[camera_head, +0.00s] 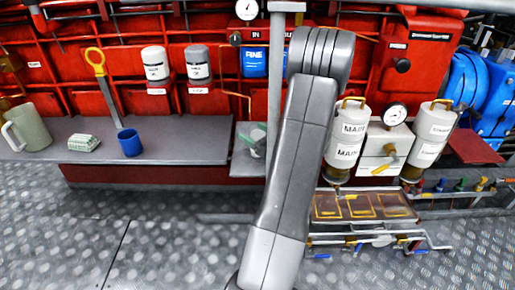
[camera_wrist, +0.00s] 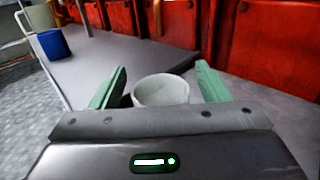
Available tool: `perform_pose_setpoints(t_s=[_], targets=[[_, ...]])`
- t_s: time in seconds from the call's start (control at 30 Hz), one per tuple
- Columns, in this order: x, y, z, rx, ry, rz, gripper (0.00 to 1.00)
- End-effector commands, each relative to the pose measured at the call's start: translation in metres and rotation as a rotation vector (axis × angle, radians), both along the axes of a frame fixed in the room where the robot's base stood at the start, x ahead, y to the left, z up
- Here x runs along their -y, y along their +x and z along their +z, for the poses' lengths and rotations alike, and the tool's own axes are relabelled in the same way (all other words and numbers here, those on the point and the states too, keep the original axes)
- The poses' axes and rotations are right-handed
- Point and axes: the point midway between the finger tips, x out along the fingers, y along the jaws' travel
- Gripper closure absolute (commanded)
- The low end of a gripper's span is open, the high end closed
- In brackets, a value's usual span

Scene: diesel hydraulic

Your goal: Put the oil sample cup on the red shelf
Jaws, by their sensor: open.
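The green fingers are open, one on each side of the cup, with visible gaps. A blue cup (camera_head: 130,142) stands farther left on the bench, and it also shows in the wrist view (camera_wrist: 52,44). Neither cup has a readable label, so I cannot tell which is the oil sample cup. In the head view my arm hides part of the middle. A red flat surface (camera_head: 473,146) at the right looks like a shelf.
Canisters (camera_head: 155,65) stand along the red engine wall. A grey post (camera_head: 277,70) stands near my arm.

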Motion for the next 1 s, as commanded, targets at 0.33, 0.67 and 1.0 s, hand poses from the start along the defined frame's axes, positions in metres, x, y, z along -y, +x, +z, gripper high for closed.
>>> perform_pose_setpoints(t_s=[0.33,0.67,1.0], targets=[[-0.005,0.004,0.001,0.000,0.001,-0.001,0.38],[-0.004,0.004,0.001,0.000,0.001,0.000,0.80],[-0.004,0.004,0.015,0.003,0.000,0.000,0.80]])
